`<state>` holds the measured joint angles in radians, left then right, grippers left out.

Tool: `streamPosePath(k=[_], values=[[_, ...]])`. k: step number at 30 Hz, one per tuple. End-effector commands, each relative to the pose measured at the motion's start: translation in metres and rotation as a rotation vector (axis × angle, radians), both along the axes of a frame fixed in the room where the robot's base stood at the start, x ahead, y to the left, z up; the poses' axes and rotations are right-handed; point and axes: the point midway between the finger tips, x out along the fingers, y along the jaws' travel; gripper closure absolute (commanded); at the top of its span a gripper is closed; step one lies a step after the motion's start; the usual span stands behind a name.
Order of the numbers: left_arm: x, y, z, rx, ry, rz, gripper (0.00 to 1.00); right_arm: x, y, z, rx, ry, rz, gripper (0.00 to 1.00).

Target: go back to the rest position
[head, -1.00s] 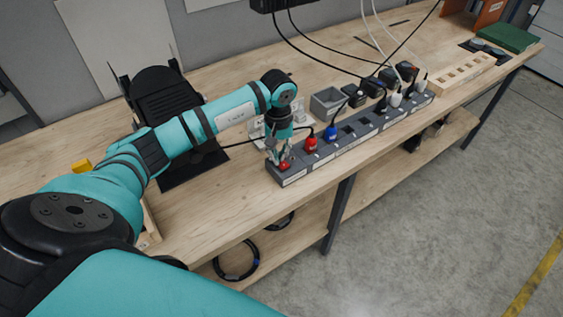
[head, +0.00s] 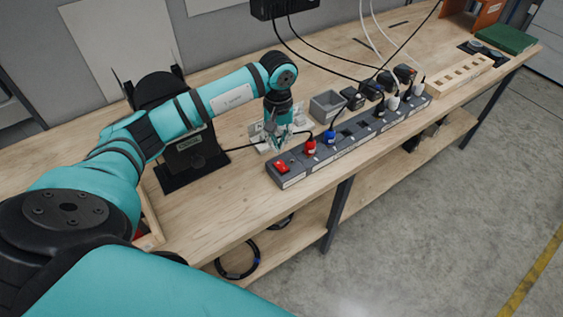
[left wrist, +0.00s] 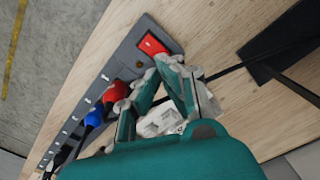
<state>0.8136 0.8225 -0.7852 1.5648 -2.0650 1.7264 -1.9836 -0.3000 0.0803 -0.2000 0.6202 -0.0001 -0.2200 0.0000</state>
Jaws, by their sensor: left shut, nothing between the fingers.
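My left gripper (head: 274,138) is shut and empty. It hangs above the table just behind the near end of the grey power strip (head: 345,148). The strip's red rocker switch (head: 282,165) is uncovered, with the gripper apart from it. In the left wrist view, the gripper fingers (left wrist: 163,92) show beside the red switch (left wrist: 152,44) and the strip (left wrist: 122,62). My right gripper is in neither view.
A red plug (head: 310,147) and a blue plug (head: 330,136) sit in the strip, with black and white plugs farther along. A grey bin (head: 327,105) and a wooden block (head: 460,74) stand behind the strip.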

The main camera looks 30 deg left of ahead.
Motion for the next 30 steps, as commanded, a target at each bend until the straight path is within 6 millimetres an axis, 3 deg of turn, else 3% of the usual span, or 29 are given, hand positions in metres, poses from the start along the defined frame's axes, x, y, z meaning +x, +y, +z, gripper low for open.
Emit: streamPosePath(k=[17,20,23,26,30], values=[[0.0,0.0,0.005,-0.001,0.0,0.0,1.0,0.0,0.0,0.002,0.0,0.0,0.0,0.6],[0.0,-0.012,0.001,-0.037,-0.008,0.005,1.0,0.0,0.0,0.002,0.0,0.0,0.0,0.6],[0.0,-0.05,-0.007,-0.162,-0.039,0.025,1.0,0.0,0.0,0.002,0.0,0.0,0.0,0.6],[-0.003,-0.115,-0.01,-0.391,-0.07,0.09,1.0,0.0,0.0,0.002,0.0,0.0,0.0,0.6],[-0.015,-0.219,0.016,-0.836,-0.049,0.289,1.0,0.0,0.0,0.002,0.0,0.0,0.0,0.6]])
